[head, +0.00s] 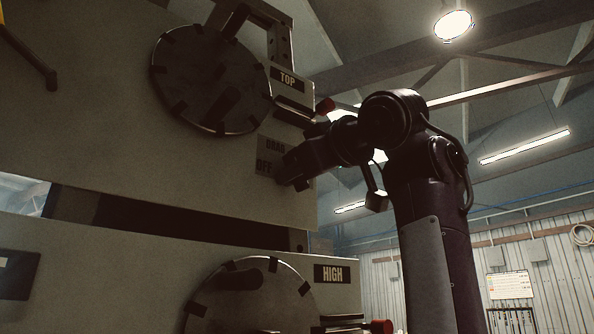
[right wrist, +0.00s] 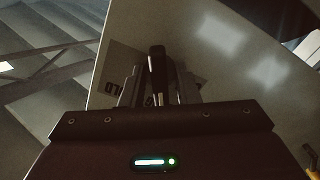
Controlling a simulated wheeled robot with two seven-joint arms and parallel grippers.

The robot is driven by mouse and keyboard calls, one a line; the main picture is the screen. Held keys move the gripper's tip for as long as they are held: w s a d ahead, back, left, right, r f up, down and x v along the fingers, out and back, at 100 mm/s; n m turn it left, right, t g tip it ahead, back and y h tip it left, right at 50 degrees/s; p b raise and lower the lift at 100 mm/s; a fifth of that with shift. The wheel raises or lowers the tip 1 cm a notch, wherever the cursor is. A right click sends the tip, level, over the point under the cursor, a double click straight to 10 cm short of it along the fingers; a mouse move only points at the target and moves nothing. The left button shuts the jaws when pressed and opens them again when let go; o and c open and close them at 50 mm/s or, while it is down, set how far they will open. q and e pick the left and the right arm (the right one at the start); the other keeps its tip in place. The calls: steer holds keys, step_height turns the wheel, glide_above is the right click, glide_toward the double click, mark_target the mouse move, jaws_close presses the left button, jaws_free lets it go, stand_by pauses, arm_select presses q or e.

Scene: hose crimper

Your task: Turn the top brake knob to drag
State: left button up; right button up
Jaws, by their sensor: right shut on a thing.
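The top brake knob (right wrist: 157,62) is a narrow black handle in the right wrist view, standing between the fingers of my right gripper (right wrist: 157,88). The fingers are shut on it. In the head view my right gripper (head: 287,170) reaches the panel from the right and hides the knob. The label plate (head: 267,142) beside it reads DRAG above OFF; the rest is covered. In the right wrist view part of the plate shows upside down, with letters like "OLD". Which mark the knob points at cannot be told. My left gripper is not in view.
A large round dial (head: 190,70) sits up left of the gripper, near the TOP sign (head: 287,79). Open room lies to the right.

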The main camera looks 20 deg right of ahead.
steer(key=o, duration=0.6)
steer(key=shift+f, duration=0.1)
steer(key=b+v, duration=0.4)
steer(key=v, duration=0.3)
steer(key=shift+s+d, duration=0.1)
steer(key=shift+s, duration=0.2)
